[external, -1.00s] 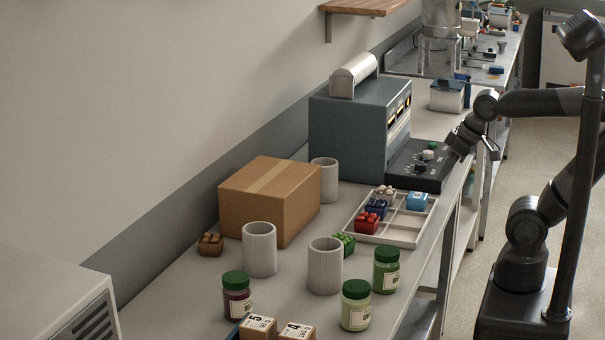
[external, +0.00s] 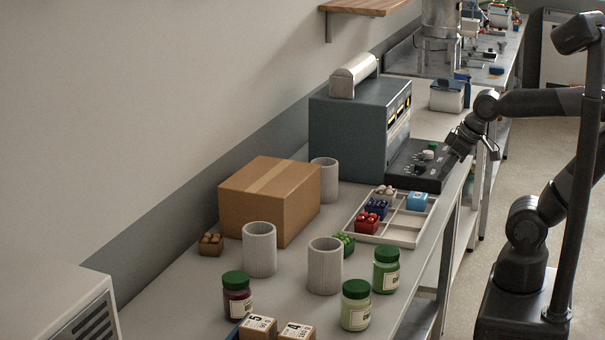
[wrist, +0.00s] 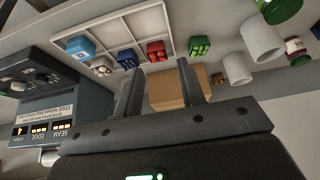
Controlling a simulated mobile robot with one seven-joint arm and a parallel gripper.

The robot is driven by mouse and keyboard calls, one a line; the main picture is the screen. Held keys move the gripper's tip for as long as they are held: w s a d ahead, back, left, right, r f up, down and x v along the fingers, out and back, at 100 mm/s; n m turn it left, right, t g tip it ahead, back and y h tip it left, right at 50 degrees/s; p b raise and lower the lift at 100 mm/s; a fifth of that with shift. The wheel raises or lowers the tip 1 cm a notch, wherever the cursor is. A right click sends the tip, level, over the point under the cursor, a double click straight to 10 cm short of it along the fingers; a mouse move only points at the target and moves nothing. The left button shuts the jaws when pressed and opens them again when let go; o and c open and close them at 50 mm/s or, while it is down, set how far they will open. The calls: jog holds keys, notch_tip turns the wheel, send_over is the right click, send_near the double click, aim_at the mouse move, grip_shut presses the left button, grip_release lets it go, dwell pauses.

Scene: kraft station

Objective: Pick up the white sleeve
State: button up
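Several white ribbed cylinders that could be the white sleeve stand upright on the bench. In the external view, one (external: 259,250) is in front of the cardboard box, one (external: 325,266) is to its right, and one (external: 327,180) is partly hidden behind the box. Two show at the upper right of the wrist view, one (wrist: 237,69) nearer the box and one (wrist: 262,40) farther right. My gripper (external: 468,140) is beside the grey machine's control panel, away from the cylinders. In the wrist view, my gripper (wrist: 160,66) is open, with nothing between its fingers.
A cardboard box (external: 268,199) stands mid-bench. A divided white tray (external: 393,236) holds small coloured blocks near the front edge. The grey machine (external: 350,127) carries a pale roll (external: 353,75) on top. Green-lidded jars (external: 386,270) stand near the cylinders. The bench's left part (external: 190,275) has free room.

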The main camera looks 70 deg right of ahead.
jog(key=shift+o, duration=0.5)
jog(key=o, duration=1.2)
jog(key=shift+r, duration=0.1)
